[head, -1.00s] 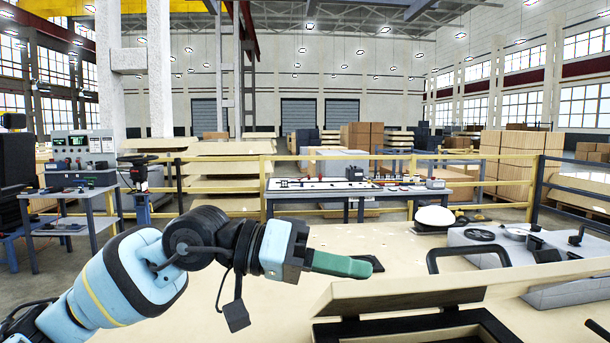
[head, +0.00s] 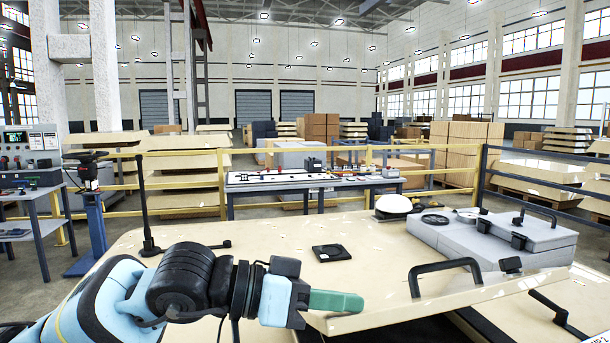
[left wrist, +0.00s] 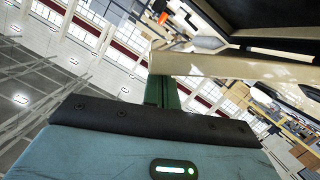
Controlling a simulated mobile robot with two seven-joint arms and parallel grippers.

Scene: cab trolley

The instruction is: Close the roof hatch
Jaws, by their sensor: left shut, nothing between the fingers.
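The roof hatch lid (head: 400,309) is a cream panel with a black bar handle (head: 446,268) on top. It sits at the lower right of the head view, raised and tilted, with part of the dark opening below it at the bottom edge. My left gripper (head: 335,302) has green fingers, shut and empty, pointing right at the lid's left end. In the left wrist view the green fingers (left wrist: 162,91) reach a cream edge of the lid (left wrist: 235,68); whether they touch cannot be told. My right gripper is not in view.
A cream roof surface (head: 290,260) spreads behind the lid, with a small black square plate (head: 331,253) and a white dome (head: 393,204). A grey unit (head: 495,238) with black fittings stands right behind. Yellow railings (head: 400,160) and a workbench (head: 312,181) lie beyond.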

